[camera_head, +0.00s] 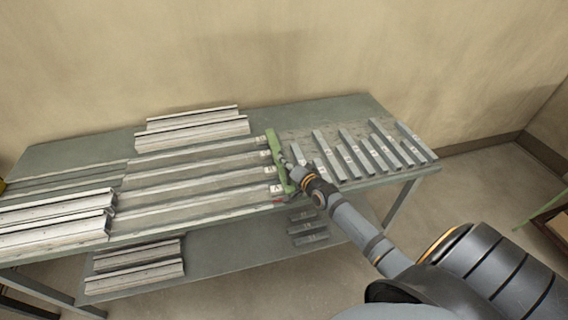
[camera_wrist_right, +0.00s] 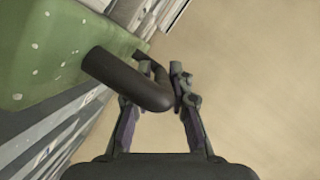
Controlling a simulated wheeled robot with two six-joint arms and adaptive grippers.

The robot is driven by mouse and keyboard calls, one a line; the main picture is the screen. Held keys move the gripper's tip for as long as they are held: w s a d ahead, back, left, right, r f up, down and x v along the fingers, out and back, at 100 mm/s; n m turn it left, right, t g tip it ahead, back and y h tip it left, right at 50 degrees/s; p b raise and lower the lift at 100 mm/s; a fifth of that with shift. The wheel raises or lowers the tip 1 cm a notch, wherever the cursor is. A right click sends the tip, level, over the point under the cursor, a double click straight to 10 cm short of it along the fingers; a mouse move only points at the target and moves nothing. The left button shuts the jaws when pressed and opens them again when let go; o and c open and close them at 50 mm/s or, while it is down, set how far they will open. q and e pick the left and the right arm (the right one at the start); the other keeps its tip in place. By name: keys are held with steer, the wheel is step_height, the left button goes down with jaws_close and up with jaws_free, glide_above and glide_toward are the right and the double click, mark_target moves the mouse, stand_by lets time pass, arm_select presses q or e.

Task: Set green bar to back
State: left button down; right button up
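The green bar (camera_head: 276,158) lies across the right ends of the long grey rails in the head view, running front to back. In the right wrist view its green face (camera_wrist_right: 60,50) fills the upper left, with a dark bent handle (camera_wrist_right: 140,85) sticking out. My right gripper (camera_head: 292,172) is at the bar's right side near its front half. In the right wrist view the gripper's fingers (camera_wrist_right: 160,68) are drawn in around the handle and look shut on it. The handle hides part of one finger. My left gripper is not in view.
The bench (camera_head: 75,152) carries long rails (camera_head: 200,180) left of the bar. Several short grey profiles (camera_head: 350,160) lie to its right, close to my right gripper. More profiles (camera_head: 135,280) lie on the lower shelf. A wall stands behind the bench.

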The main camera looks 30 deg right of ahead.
steer(key=shift+o, duration=1)
steer(key=shift+d+f, duration=0.1)
steer(key=shift+d, duration=0.05)
steer(key=shift+r, duration=0.5)
step_height(320, 180, up, 9)
steer(key=shift+s+r, duration=0.1)
steer(key=shift+r, duration=0.05)
steer(key=shift+w, duration=0.2)
steer(key=shift+s, duration=0.1)
